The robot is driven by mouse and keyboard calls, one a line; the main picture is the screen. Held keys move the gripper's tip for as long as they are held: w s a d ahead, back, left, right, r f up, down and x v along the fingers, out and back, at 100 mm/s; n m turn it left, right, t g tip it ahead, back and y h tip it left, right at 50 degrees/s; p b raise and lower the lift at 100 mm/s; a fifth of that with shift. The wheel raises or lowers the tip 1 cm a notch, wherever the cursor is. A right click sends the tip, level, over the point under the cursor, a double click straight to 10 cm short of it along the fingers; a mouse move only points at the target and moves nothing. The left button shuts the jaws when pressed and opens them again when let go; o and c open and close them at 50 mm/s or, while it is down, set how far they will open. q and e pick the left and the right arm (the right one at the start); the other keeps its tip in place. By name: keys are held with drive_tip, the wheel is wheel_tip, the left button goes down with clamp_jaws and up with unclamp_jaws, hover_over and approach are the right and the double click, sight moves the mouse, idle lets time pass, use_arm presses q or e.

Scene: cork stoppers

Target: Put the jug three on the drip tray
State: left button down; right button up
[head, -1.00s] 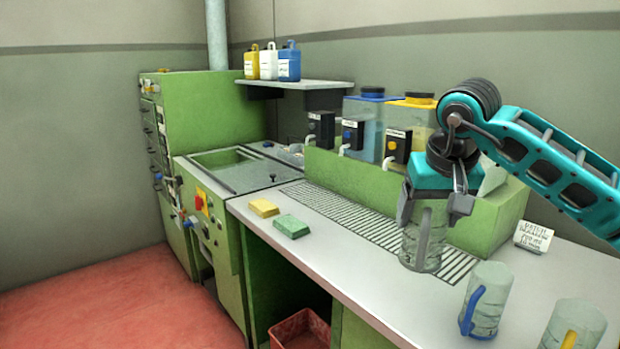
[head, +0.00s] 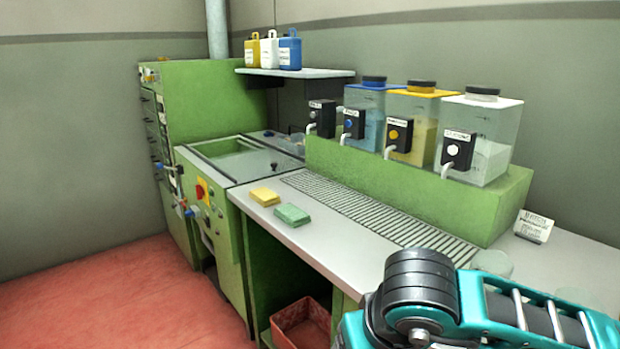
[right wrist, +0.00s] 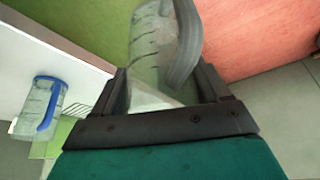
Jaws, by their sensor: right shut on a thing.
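The drip tray (head: 385,217) is the long slatted grille in the grey counter, in front of the green dispenser block. Nothing stands on the part I see. My right gripper (right wrist: 164,88) is shut on a clear jug with a dark grey handle (right wrist: 150,45); this shows in the right wrist view, where the jug's far end is cut off. No number shows on the jug. In the head view my right arm covers the lower right, and the gripper and held jug do not show. My left gripper is not in view.
A blue-handled clear jug (right wrist: 38,108) stands on the counter; my arm mostly hides it in the head view. Several dispensers with taps, such as the yellow-lidded one (head: 415,120), overhang the tray's back. A yellow sponge (head: 265,197), green sponge (head: 292,215) and sign (head: 533,226) lie around.

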drive_tip(key=w+d+m+h, duration=0.1)
drive_tip(key=w+d+m, duration=0.1)
drive_tip(key=d, duration=0.9)
drive_tip(key=shift+d+f+p, duration=0.2)
drive_tip(key=shift+f+p, duration=0.05)
drive_tip(key=shift+p, duration=0.2)
